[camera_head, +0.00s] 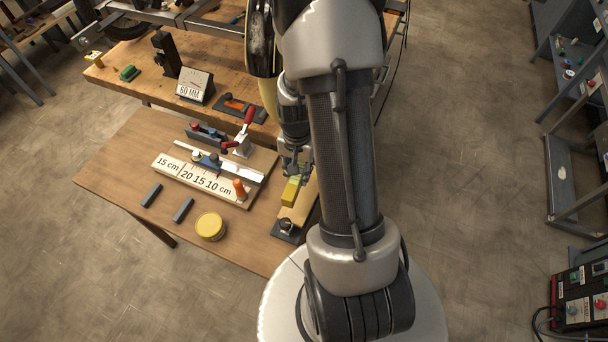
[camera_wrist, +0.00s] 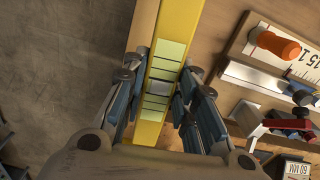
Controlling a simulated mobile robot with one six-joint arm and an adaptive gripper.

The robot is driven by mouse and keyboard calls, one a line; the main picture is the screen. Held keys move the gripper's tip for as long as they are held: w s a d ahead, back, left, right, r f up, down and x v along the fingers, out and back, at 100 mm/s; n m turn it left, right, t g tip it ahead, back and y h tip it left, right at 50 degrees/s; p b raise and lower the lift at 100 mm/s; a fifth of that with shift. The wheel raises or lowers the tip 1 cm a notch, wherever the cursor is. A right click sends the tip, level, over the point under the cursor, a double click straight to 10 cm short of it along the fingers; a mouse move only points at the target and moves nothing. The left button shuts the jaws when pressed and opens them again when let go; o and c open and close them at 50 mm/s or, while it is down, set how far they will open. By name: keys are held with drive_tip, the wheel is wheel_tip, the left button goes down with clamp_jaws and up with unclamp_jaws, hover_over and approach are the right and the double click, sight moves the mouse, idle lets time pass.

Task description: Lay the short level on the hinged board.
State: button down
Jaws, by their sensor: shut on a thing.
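The short level is a yellow bar (camera_head: 291,191) with pale green panels; in the wrist view it (camera_wrist: 180,30) runs up the picture between my fingers. My gripper (camera_head: 296,172) is shut on it, with one finger pad on each side in the wrist view (camera_wrist: 160,82). The hinged board (camera_head: 299,208) is a narrow tan plank at the table's right edge, with a dark hinge fitting (camera_head: 286,230) at its near end. The level is over the plank, roughly lined up with it; I cannot tell whether they touch. My arm hides part of the plank.
A white-marked gauge board (camera_head: 207,180) with an orange handle (camera_head: 240,189) and a red-handled clamp (camera_head: 240,132) stand left of the plank. A yellow round tin (camera_head: 210,226) and two dark bars (camera_head: 183,210) lie nearer. A workbench (camera_head: 135,80) stands behind.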

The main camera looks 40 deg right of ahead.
drive_tip(key=shift+s+d+f+m, duration=0.4)
drive_tip(key=shift+s+d+m, duration=0.1)
drive_tip(key=shift+s+d, duration=0.05)
drive_tip(key=shift+a, duration=0.1)
drive_tip(key=shift+f+b, duration=2.35)
drive_tip(key=shift+f, duration=0.55)
drive_tip(key=shift+f+b, duration=0.5)
drive_tip(key=shift+f, duration=0.15)
drive_tip(key=c, duration=1.2)
unclamp_jaws()
drive_tip(key=shift+r, duration=0.1)
wheel_tip(320, 180, up, 12)
